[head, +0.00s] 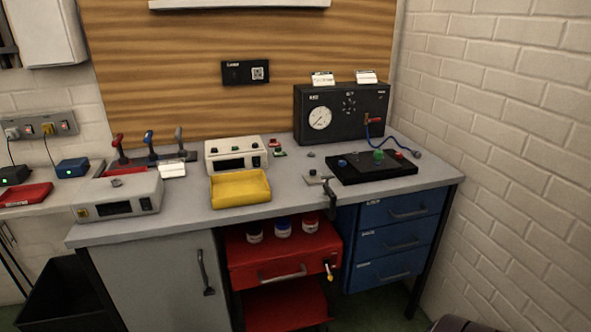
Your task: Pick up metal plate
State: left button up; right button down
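A small flat light-grey piece (314,178) lies on the workbench near its front edge, beside a dark clamp (330,197). It may be the metal plate, but it is too small to be sure. No other clear metal plate shows. Neither of my grippers is in view.
The grey workbench (288,211) carries a yellow tray (240,189), a white instrument (235,154), a grey instrument (117,196), a black gauge box (341,119) and a black board (372,167). A brick wall (520,140) bounds the right.

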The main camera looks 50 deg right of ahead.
aim_at(313, 179)
jog(key=z, duration=1.6)
